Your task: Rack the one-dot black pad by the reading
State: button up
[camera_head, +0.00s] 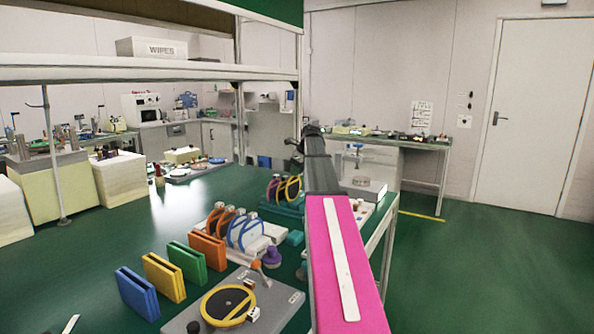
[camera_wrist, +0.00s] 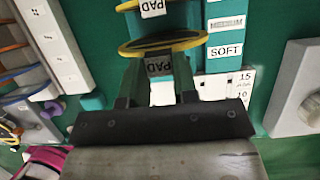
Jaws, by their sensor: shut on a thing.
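My gripper (camera_wrist: 158,86) is shut on the white tab marked PAD of a yellow-rimmed pad (camera_wrist: 194,42) in the wrist view. The pad is seen nearly edge-on, over a teal rack (camera_wrist: 187,15); whether it touches the rack is unclear. No dots can be made out on it. A second yellow-rimmed pad (camera_wrist: 128,5) with a PAD tab is just beyond. White labels, one reading SOFT (camera_wrist: 226,51), run beside the rack. A number card (camera_wrist: 225,86) shows 15 and 10. In the head view, my arm hides the gripper; the teal rack (camera_head: 271,208) holds coloured rings.
A grey plate with a black, yellow-ringed disc (camera_head: 229,305) is at the front. Blue (camera_head: 137,293), yellow (camera_head: 163,277), green (camera_head: 187,261) and orange (camera_head: 208,249) blocks stand left of it. A white rack (camera_head: 249,245) with orange and blue rings stands behind. The bench's left middle is clear.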

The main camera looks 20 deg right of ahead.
aim_at(294, 185)
jog(key=shift+f, duration=1.65)
jog(key=o, duration=1)
jog(key=shift+o, duration=0.2)
jog(key=v, duration=1)
jog(key=shift+s+r, duration=0.15)
jog(key=shift+r, duration=0.15)
jog(key=shift+d, duration=0.1)
